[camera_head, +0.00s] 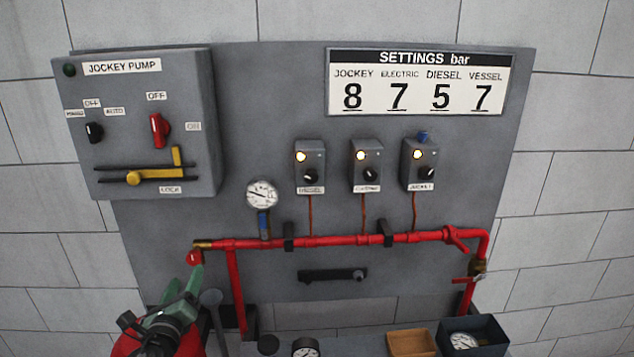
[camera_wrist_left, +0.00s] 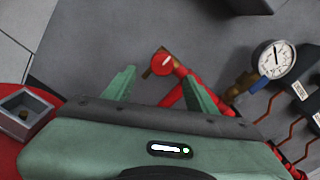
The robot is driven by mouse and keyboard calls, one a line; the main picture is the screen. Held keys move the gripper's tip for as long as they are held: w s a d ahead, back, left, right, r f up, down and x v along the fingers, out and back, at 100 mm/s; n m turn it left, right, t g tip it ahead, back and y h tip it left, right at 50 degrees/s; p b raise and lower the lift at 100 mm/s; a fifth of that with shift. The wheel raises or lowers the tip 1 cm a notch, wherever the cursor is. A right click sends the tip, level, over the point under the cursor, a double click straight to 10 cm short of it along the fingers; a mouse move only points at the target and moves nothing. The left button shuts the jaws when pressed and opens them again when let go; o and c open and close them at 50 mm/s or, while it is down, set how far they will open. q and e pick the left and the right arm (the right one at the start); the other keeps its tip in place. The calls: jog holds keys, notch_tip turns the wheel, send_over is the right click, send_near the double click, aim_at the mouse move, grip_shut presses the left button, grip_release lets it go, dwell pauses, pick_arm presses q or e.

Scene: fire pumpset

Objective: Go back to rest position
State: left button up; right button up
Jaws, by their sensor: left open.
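My left gripper (camera_head: 162,296) is at the lower left of the head view, in front of the left end of the red pipe (camera_head: 340,239). Its two green fingers are spread, with nothing between them, in the left wrist view (camera_wrist_left: 158,80). A red round knob with a brass fitting (camera_head: 194,257) at the pipe's left end is just beyond the fingertips; it also shows in the left wrist view (camera_wrist_left: 162,63). I cannot tell whether a finger touches it. My right gripper is in neither view.
A grey panel holds the jockey pump box (camera_head: 142,120), a pressure gauge (camera_head: 262,195) and three switch boxes with lit lamps (camera_head: 310,165). Below stand a brown tray (camera_head: 411,343) and a dark box with a gauge (camera_head: 484,325). The space before the panel's middle is clear.

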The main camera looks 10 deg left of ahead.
pick_arm(q)
jog(key=s+d+f+n+g, duration=0.3)
jog(key=s+d+f+n, duration=0.1)
jog(key=s+f+n, duration=0.25)
jog(key=s+d+f+n+g, duration=0.4)
jog(key=s+f+n, duration=0.1)
jog(key=s+n, duration=0.3)
jog(key=s+d+f+n+g+h, duration=0.25)
jog(key=s+d+n, duration=0.3)
jog(key=s, duration=0.45)
jog(key=s+d+f+n+g+h, duration=0.2)
jog(key=s+d+n+g, duration=0.25)
jog(key=s+d, duration=0.4)
notch_tip(320, 180, down, 27)
jog(key=s+a+b, duration=0.2)
jog(key=b, duration=0.1)
jog(key=s+a+f+g+b, duration=0.2)
jog(key=s+f+b, duration=0.1)
jog(key=s+f, duration=1.5)
notch_tip(320, 180, down, 4)
jog(key=shift+a+r, duration=0.2)
jog(key=shift+a, duration=0.2)
